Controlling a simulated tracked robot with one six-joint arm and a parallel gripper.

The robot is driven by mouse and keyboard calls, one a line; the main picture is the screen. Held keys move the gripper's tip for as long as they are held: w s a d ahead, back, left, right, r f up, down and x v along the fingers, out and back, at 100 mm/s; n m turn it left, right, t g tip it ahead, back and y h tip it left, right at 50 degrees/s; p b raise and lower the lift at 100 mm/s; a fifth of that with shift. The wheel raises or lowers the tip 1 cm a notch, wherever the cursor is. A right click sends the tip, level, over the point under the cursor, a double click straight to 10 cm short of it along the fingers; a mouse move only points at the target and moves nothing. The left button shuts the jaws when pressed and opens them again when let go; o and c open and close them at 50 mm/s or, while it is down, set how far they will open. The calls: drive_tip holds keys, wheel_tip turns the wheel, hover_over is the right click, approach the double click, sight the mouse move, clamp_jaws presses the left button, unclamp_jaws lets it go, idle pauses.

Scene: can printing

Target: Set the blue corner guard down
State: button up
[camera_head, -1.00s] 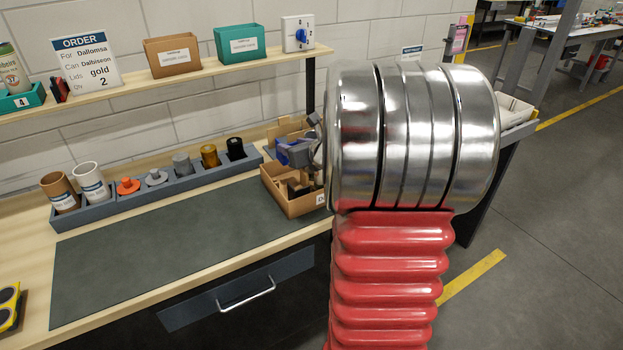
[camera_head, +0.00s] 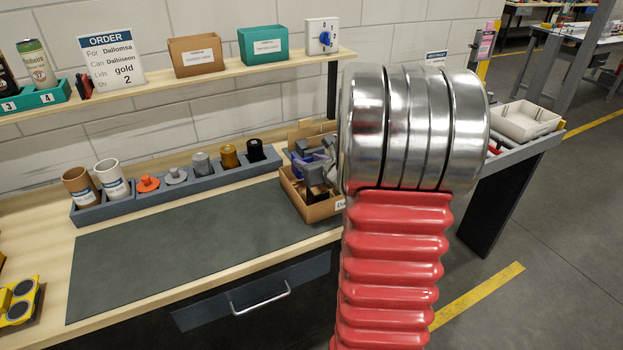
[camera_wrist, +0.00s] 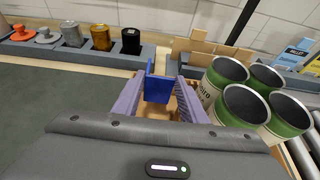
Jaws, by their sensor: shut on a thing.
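The blue corner guard (camera_wrist: 158,88) is an upright angled blue piece in the middle of the wrist view. My gripper (camera_wrist: 157,84) is shut on it, with one purple-grey finger on either side. Light brown cardboard shows just below the guard; whether the guard touches it cannot be told. In the head view my gripper (camera_head: 312,170) is over the open cardboard box (camera_head: 322,210) at the right end of the bench, partly hidden by my arm.
A grey rack (camera_head: 190,190) with cups, lids and small cylinders stands left of the box. Several green-and-white cans (camera_wrist: 243,105) stand close right of my gripper in the wrist view. The dark mat (camera_head: 180,240) is bare. A shelf (camera_head: 190,85) runs above.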

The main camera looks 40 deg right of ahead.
drive_tip(key=shift+f, duration=0.7)
drive_tip(key=shift+f, duration=1.85)
drive_tip(key=o, duration=0.7)
drive_tip(key=shift+f, duration=0.1)
drive_tip(key=shift+o, duration=0.2)
drive_tip(key=shift+s+r, duration=0.3)
drive_tip(key=shift+s, duration=0.1)
drive_tip(key=v, duration=1.1)
drive_tip(key=shift+a, duration=0.2)
